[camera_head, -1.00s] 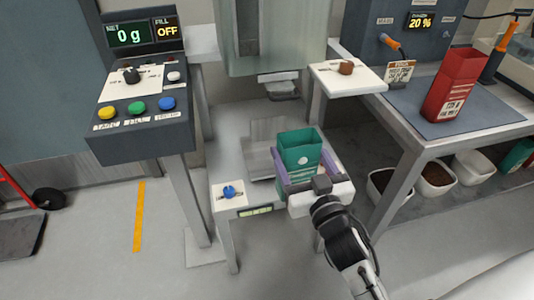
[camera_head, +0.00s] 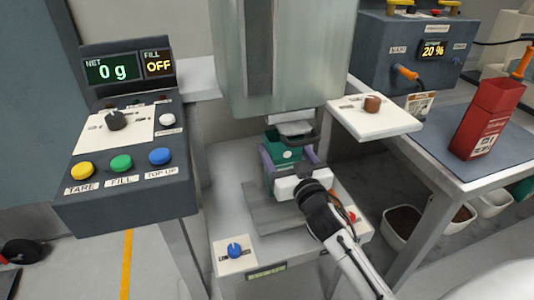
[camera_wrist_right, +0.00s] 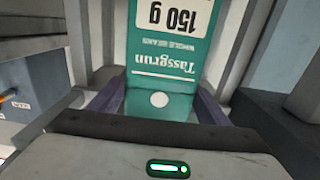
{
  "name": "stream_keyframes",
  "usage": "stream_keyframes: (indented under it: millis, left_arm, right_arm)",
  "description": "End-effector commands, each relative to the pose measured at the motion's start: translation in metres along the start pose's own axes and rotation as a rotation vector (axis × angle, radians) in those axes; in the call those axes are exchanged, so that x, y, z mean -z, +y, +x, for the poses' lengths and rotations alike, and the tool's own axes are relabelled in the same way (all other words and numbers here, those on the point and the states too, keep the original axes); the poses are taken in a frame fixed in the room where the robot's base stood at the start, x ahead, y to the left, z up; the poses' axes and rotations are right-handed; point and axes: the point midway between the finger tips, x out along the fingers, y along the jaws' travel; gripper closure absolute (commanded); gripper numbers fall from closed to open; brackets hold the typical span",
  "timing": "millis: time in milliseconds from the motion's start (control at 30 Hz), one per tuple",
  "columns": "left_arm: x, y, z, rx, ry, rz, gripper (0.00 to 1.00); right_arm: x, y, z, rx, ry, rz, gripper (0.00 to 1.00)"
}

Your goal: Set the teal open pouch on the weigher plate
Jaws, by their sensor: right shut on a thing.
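The teal pouch (camera_head: 287,154) is held upright under the filler's spout (camera_head: 290,129), its top partly hidden by it. In the right wrist view the pouch (camera_wrist_right: 165,65) shows upside down, its label reading 150 g. My right gripper (camera_head: 289,161) is shut on the pouch, with one purple finger on each side. The grey weigher plate (camera_head: 268,207) lies on the stand below and in front of the pouch. I cannot see a gap or contact between pouch and plate. My left gripper is not in view.
The control panel (camera_head: 125,150) at left shows NET 0 g and FILL OFF. A blue knob (camera_head: 235,249) sits on the stand's front. A red pouch (camera_head: 487,118) stands on the right table.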

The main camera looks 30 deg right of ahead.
Motion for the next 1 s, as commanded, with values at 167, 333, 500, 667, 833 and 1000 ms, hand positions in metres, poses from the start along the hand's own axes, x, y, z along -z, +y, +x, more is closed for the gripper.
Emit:
stream_keyframes:
  millis: [167,333,500,667,833,1000]
  left_arm:
    - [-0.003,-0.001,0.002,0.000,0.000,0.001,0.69]
    - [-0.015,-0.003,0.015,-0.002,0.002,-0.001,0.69]
    - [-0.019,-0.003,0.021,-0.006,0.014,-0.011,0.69]
    - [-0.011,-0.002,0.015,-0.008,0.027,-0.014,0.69]
    - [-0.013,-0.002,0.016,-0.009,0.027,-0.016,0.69]
    - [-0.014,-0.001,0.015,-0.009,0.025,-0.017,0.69]
  right_arm:
    - [-0.003,0.005,0.003,-0.006,-0.001,0.001,0.42]
    - [-0.023,0.008,0.001,-0.010,-0.001,0.000,0.42]
    - [-0.038,0.012,0.000,-0.016,0.000,0.000,0.42]
    - [-0.035,0.012,0.000,-0.017,0.000,0.001,0.42]
    - [-0.038,0.012,-0.001,-0.017,-0.001,0.001,0.42]
    - [-0.038,0.012,0.000,-0.017,-0.001,0.000,0.11]
